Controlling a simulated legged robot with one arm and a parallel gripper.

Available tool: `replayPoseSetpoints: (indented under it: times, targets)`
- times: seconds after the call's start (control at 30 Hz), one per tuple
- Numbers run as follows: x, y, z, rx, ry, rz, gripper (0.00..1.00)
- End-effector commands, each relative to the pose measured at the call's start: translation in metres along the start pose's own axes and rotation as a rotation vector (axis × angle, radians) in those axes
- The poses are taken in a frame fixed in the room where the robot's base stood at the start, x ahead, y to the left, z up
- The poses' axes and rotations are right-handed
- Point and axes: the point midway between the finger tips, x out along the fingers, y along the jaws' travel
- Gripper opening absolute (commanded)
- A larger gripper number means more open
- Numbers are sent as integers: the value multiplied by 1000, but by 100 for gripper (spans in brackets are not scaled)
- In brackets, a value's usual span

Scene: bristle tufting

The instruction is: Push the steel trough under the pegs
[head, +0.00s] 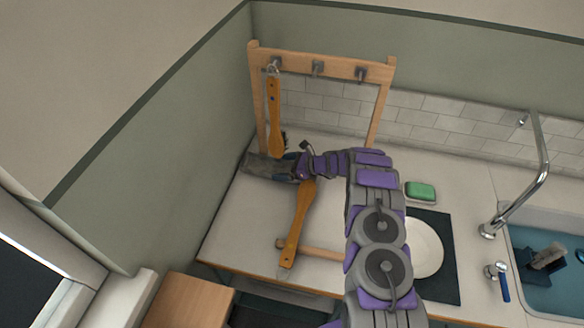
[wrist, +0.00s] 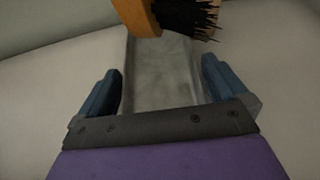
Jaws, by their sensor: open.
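The grey steel trough (head: 262,166) lies on the counter at the left, near the wall and close to the foot of the peg rack (head: 336,64). In the wrist view the trough (wrist: 160,68) runs away from me between my fingers. My gripper (head: 286,168) is open at the trough's right end, with one blue finger on each side; I cannot tell whether they touch it. The rack has three pegs. A wooden-handled brush (head: 274,112) hangs from the left peg, and its black bristles (wrist: 188,16) show over the trough's far end in the wrist view.
A second wooden handle (head: 300,218) lies on the counter in front of my gripper, across a wooden rod (head: 322,253). A green sponge (head: 420,190), a white plate (head: 426,248) on a dark mat and the sink (head: 545,285) are to the right.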

Motion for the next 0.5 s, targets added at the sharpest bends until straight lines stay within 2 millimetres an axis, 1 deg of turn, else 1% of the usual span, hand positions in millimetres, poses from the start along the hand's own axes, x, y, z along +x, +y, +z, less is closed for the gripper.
replayPoseSetpoints:
  times: [0.13,0.4,0.5]
  targets:
    - [5,0,0,0,0,0,100]
    - [6,0,0,0,-1,0,100]
    - [6,0,0,0,-1,0,90]
